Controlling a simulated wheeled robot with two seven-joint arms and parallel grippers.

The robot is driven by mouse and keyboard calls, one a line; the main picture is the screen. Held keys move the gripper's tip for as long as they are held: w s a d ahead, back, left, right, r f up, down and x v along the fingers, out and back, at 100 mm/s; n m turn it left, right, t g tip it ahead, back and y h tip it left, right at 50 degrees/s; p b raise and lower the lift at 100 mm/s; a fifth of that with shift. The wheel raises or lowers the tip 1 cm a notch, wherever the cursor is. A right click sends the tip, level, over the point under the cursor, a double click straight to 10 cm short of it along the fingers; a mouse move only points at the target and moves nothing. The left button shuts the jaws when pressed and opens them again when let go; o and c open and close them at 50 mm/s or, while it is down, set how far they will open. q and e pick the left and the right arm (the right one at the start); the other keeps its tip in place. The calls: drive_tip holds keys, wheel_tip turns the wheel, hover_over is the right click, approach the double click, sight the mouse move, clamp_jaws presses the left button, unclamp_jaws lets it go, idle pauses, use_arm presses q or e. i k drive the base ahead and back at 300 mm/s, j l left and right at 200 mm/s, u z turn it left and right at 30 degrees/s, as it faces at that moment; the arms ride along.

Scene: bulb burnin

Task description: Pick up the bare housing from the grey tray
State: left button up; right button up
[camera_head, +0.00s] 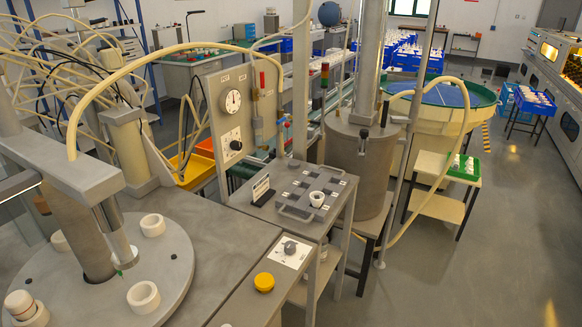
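The grey tray (293,212) lies on a small grey side table in the middle of the view. It has a handle at its near edge and darker squares on its top. A small white cup-shaped piece, which looks like the bare housing (316,199), stands upright on the right part of the tray. Its dark opening faces up. Neither of my grippers shows in this view.
A rotary machine (185,268) with white ring holders stands at the left. A yellow button (264,282) and a knob plate (290,252) are in front of the tray. A small black-and-white sign (261,188) stands beside it. A grey drum (360,160) stands behind. Open floor (470,270) lies right.

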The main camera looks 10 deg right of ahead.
sight(316, 198)
drive_tip(key=i+l+u, duration=0.1)
drive_tip(key=l, duration=0.55)
drive_tip(key=i+l+u, duration=0.1)
drive_tip(key=i+l, duration=0.2)
drive_tip(key=l, duration=0.4)
drive_tip(key=i+l+u, duration=0.15)
drive_tip(key=l, duration=0.5)
drive_tip(key=i+l+u, duration=0.1)
drive_tip(key=l, duration=0.6)
drive_tip(key=i+l+u, duration=0.1)
drive_tip(key=l, duration=0.6)
drive_tip(key=i+l+u, duration=0.1)
drive_tip(key=l, duration=0.65)
